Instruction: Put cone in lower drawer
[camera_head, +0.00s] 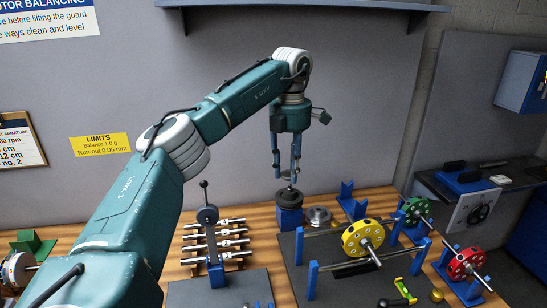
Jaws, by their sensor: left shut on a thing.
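My left gripper (286,172) points down over the wooden bench, with its blue fingers shut on a small dark grey piece, likely the cone (286,174). The piece is mostly hidden between the fingertips, so its shape is hard to tell. No lower drawer can be made out. My right gripper is not in view.
A round metal part (319,217) lies right of the holder. Several shafts (216,240) lie on a rack to the left. A yellow rotor (362,238) sits on blue stands, with green (416,210) and red rotors (466,264) farther right. A shelf (310,3) hangs above.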

